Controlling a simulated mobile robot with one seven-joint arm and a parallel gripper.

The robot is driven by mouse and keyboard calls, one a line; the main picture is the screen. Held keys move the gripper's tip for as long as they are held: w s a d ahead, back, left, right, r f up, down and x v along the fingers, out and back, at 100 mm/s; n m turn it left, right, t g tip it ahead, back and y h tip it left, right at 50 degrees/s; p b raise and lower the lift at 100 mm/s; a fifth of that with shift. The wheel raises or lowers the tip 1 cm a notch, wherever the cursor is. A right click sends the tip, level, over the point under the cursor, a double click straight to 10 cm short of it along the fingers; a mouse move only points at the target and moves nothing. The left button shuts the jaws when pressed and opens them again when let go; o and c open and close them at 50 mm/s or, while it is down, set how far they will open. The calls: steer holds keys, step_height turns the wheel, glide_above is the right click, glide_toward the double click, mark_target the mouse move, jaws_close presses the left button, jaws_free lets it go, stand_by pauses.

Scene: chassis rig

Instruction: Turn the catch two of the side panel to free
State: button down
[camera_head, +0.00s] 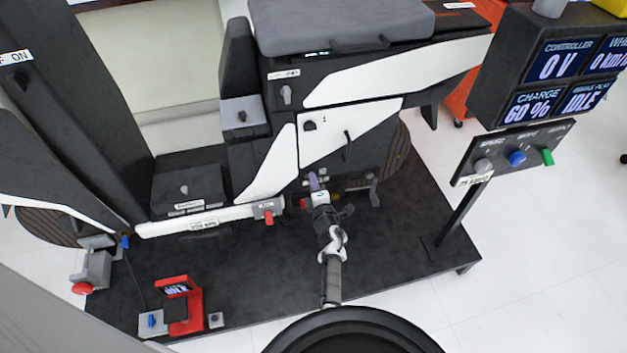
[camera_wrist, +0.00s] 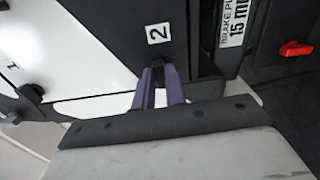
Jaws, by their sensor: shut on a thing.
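The side panel (camera_head: 345,138) is a white panel with a dark handle on the black chassis body, and part of it shows in the wrist view (camera_wrist: 65,55). A label marked 1 and a dark catch (camera_head: 310,125) sit at its upper left. My gripper (camera_head: 315,182) is at the lower part of the body. In the wrist view, its purple fingers (camera_wrist: 159,82) are shut on catch two (camera_wrist: 159,68), a small dark piece beside the label marked 2 (camera_wrist: 157,33). The fingers hide most of the catch, so its turn angle cannot be told.
A red lever (camera_head: 268,218) sits left of my gripper, at the end of a white bar (camera_head: 195,222). A red stand (camera_head: 187,307) is on the black platform at front left. A control post with knobs (camera_head: 515,157) and a display box (camera_head: 560,65) stand at right.

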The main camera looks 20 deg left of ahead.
steer(key=shift+m, duration=0.4)
steer(key=c, duration=1.4)
jaws_free()
steer(key=shift+c, duration=0.2)
steer(key=p+v, duration=0.1)
steer(key=v, duration=1.2)
steer(key=shift+s+d, duration=0.3)
